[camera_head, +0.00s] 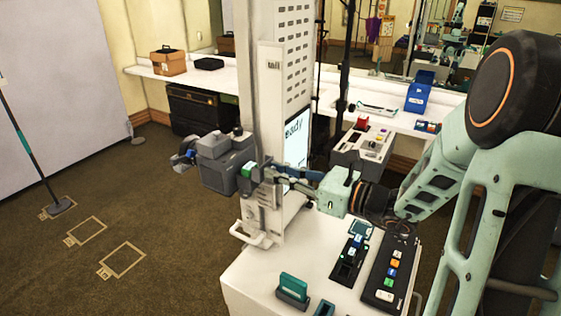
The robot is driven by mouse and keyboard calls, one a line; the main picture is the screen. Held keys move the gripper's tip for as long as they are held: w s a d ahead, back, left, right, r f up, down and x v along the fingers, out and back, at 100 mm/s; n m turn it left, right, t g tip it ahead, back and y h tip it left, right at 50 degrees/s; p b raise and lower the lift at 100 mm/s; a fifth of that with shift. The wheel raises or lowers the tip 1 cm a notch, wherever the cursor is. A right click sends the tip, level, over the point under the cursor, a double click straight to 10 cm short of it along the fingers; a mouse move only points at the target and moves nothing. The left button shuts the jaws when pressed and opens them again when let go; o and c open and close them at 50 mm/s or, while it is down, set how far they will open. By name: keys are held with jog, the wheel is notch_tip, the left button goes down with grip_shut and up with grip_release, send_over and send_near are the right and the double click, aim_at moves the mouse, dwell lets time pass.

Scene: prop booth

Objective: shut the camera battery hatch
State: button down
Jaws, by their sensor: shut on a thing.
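A grey boxy camera (215,163) is in front of the tall white column, a little left of the picture's middle. Its dark lens end with a blue part (184,160) points left. My gripper (255,175) reaches in from the right and is shut at the camera's right side. A small green patch (248,169) shows there between the fingers and the camera body. The fingers and the camera's dark side hide what exactly is held. I cannot make out the battery hatch or tell how far open it is.
A white cart top (258,285) below carries a teal block in a dark holder (292,290), a black tray (349,262) and a button panel (390,270). The column's screen (296,143) stands close behind my gripper. The carpet (150,210) at left is mostly clear.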

aim_at(271, 160)
jog(key=shift+w+a+r+g+h+p, duration=0.15)
jog(key=shift+a+r+g+h+p, duration=0.15)
jog(key=shift+r+g+h+p, duration=0.35)
jog(key=g+h, duration=0.1)
jog(key=a+r+h, duration=0.1)
jog(key=h, duration=0.1)
jog(key=shift+w+r+g, duration=0.15)
jog(key=shift+w+g, duration=0.2)
jog(key=shift+w, duration=0.05)
jog(key=a+g+h, duration=0.1)
jog(key=h, duration=0.1)
jog(key=w+a+r+g+h, duration=0.1)
jog(key=h, duration=0.1)
jog(key=shift+w+a, duration=0.1)
jog(key=shift+w, duration=0.1)
jog(key=shift+w+a+r+g+h, duration=0.1)
jog(key=shift+w+a+g+h, duration=0.25)
jog(key=shift+a+g+h, duration=0.35)
jog(key=shift+w+a+g+h, duration=0.25)
jog(key=shift+g+h, duration=0.2)
jog(key=shift+h, duration=0.2)
jog(key=shift+w+a+g+h, duration=0.1)
jog(key=shift+a+g+h, duration=0.1)
jog(key=shift+g+h, duration=0.35)
jog(key=shift+w+a+f+g+h, duration=0.25)
jog(key=shift+a+g+h, duration=0.15)
jog(key=shift+h, duration=0.35)
jog(key=shift+w+a+f+g+h, duration=0.25)
jog(key=shift+g+h, duration=0.15)
jog(key=shift+h, duration=0.3)
